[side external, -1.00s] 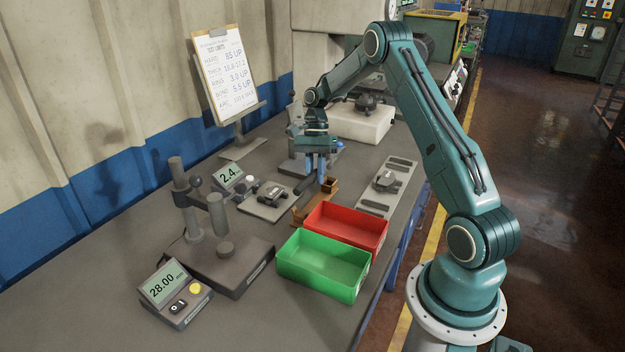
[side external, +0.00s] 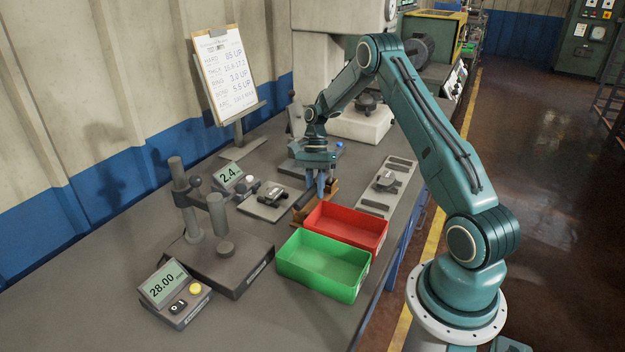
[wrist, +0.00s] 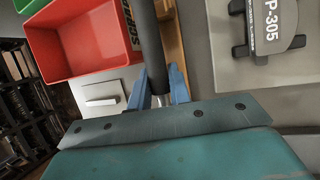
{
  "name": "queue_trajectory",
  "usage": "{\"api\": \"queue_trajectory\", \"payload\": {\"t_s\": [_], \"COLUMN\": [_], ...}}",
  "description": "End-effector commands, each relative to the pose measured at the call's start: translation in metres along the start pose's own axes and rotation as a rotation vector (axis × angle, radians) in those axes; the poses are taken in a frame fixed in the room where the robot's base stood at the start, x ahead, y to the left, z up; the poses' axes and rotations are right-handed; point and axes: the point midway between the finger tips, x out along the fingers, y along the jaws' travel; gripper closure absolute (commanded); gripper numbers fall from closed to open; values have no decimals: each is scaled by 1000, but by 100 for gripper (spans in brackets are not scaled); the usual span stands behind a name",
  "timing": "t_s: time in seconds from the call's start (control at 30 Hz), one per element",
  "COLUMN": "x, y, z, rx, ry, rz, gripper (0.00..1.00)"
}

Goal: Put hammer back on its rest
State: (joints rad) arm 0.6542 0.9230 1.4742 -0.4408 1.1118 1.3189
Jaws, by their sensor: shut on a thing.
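The hammer's dark handle (wrist: 148,40) runs up the middle of the wrist view. It also shows as a dark bar in the side view (side external: 304,200). My gripper (wrist: 159,84) is shut on the handle, with one blue finger on each side. In the side view, my gripper (side external: 320,190) points down at the wooden rest (side external: 300,217), behind the red bin. The rest also shows in the wrist view (wrist: 176,45), under and beside the handle. The handle lies low along the rest; I cannot tell whether it touches. The hammer head is not clearly seen.
The red bin (side external: 345,228) and green bin (side external: 322,265) stand just in front of the rest. A gauge plate with a dark part (side external: 268,197) lies to the left, and a slotted grey plate (side external: 388,185) to the right. A gauge stand (side external: 217,262) stands front left.

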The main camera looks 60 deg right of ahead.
Motion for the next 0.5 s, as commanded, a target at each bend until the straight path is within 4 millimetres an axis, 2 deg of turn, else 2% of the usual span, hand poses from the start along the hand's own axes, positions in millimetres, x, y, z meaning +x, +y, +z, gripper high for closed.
{"api": "queue_trajectory", "payload": {"t_s": [0.5], "x": [18], "y": [-4], "z": [-8], "rx": [0], "ry": [0], "rz": [0], "gripper": [100]}}
